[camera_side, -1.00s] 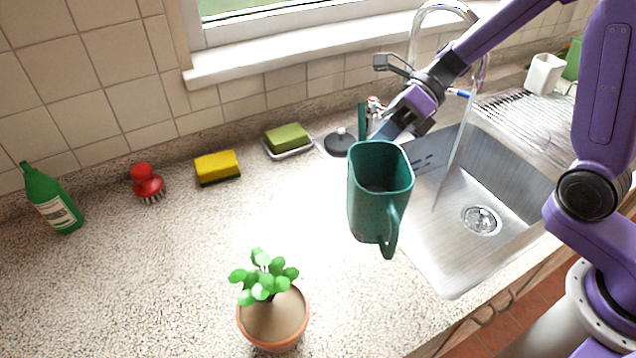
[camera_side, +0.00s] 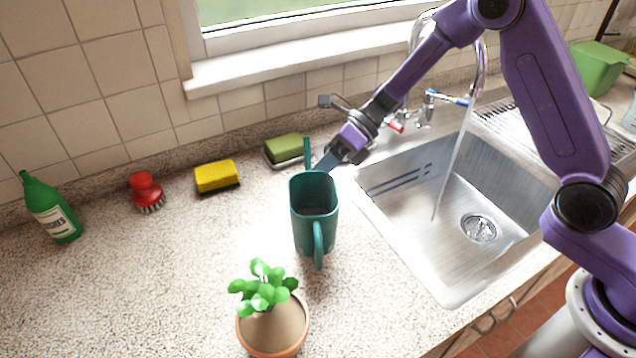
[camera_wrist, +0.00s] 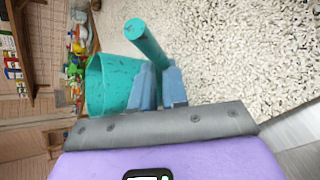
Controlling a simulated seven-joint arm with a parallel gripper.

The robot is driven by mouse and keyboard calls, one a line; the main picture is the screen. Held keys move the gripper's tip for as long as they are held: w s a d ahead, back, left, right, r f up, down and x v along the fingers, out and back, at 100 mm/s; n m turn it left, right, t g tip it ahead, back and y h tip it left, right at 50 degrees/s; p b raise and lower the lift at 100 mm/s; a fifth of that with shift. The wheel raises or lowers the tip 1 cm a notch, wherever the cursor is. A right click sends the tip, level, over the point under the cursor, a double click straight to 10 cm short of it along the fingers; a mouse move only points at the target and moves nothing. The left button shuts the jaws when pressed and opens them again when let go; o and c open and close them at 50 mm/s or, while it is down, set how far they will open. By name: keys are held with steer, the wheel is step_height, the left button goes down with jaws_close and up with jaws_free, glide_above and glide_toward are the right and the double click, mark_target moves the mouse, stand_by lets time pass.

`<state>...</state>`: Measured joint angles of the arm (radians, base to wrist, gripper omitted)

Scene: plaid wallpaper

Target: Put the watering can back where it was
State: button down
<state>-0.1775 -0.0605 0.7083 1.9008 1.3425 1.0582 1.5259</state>
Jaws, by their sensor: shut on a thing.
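The teal watering can (camera_side: 312,225) is in my gripper, over the counter between the potted plant (camera_side: 272,325) and the sink; it also shows in the wrist view (camera_wrist: 103,88). It looks roughly upright, with its open top up and its handle toward the camera. My gripper (camera_side: 318,168) reaches it from the back; in the wrist view its blue fingers (camera_wrist: 158,85) are shut on the can's tube-like part. I cannot tell whether the can's base touches the counter.
The sink (camera_side: 445,270) is at the right, with water running from the tap. Along the wall are a green bottle (camera_side: 50,208), a red brush (camera_side: 146,190), a yellow sponge (camera_side: 217,177) and a green sponge (camera_side: 284,147).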

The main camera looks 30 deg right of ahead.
steer(key=shift+f, duration=1.3)
steer(key=shift+f, duration=0.1)
steer(key=c, duration=1.1)
jaws_free()
steer(key=shift+c, duration=0.2)
steer(key=s+v, duration=0.1)
steer(key=v, duration=0.6)
steer(key=shift+w+d, duration=0.3)
steer(key=shift+w, duration=0.2)
steer(key=shift+r, duration=0.2)
